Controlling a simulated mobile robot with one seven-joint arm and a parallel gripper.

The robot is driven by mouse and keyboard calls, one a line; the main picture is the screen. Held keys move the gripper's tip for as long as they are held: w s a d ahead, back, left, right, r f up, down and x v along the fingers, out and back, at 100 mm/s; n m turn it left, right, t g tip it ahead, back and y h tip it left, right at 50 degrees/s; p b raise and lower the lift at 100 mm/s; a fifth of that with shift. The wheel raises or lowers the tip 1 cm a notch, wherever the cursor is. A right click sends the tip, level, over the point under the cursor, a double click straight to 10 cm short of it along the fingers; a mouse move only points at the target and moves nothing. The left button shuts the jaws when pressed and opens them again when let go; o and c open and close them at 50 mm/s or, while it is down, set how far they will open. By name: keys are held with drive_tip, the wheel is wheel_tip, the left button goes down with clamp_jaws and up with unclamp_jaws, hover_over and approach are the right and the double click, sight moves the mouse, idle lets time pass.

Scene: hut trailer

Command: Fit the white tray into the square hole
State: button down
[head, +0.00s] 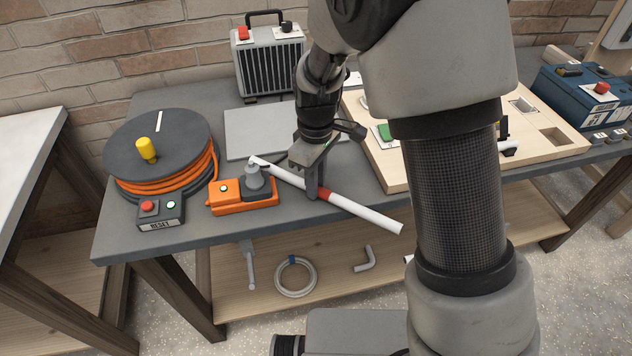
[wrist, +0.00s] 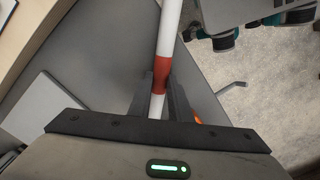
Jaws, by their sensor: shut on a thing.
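My gripper (head: 312,188) is shut on a white rod with a red band (head: 368,213). It holds the rod at the band, slanted over the bench's front edge. The rod also shows between the fingers in the wrist view (wrist: 170,30). A pale wooden board (head: 398,181) on the bench has rectangular openings at its right, one farther back (head: 522,105) and one nearer (head: 556,137). I cannot pick out a white tray for certain. My arm hides the middle of the board.
An orange device (head: 228,203) with a grey knob stands close to the rod's left end. A cable reel (head: 160,130), a button box (head: 160,212), a grey flat panel (head: 240,143) and a grey case (head: 268,62) are on the bench. A blue box (head: 570,95) is at right.

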drive_tip(key=shift+f, duration=0.1)
drive_tip(key=shift+f, duration=0.15)
drive_tip(key=c, duration=1.6)
unclamp_jaws()
drive_tip(key=shift+c, duration=0.2)
wheel_tip(320, 180, up, 12)
drive_tip(key=p, duration=0.1)
drive_tip(key=s+d+r+m+t+y, duration=0.1)
drive_tip(key=s+d+r+m+t, duration=0.1)
drive_tip(key=s+d+r+m, duration=0.6)
drive_tip(key=s+d+r+m+t+h, duration=0.1)
drive_tip(key=s+d+r+m+t, duration=0.2)
drive_tip(key=s+d, duration=0.5)
wheel_tip(320, 180, up, 2)
drive_tip(key=shift+s+r+m+t, duration=0.1)
drive_tip(key=shift+s+m+t, duration=0.2)
drive_tip(key=shift+s+m, duration=0.45)
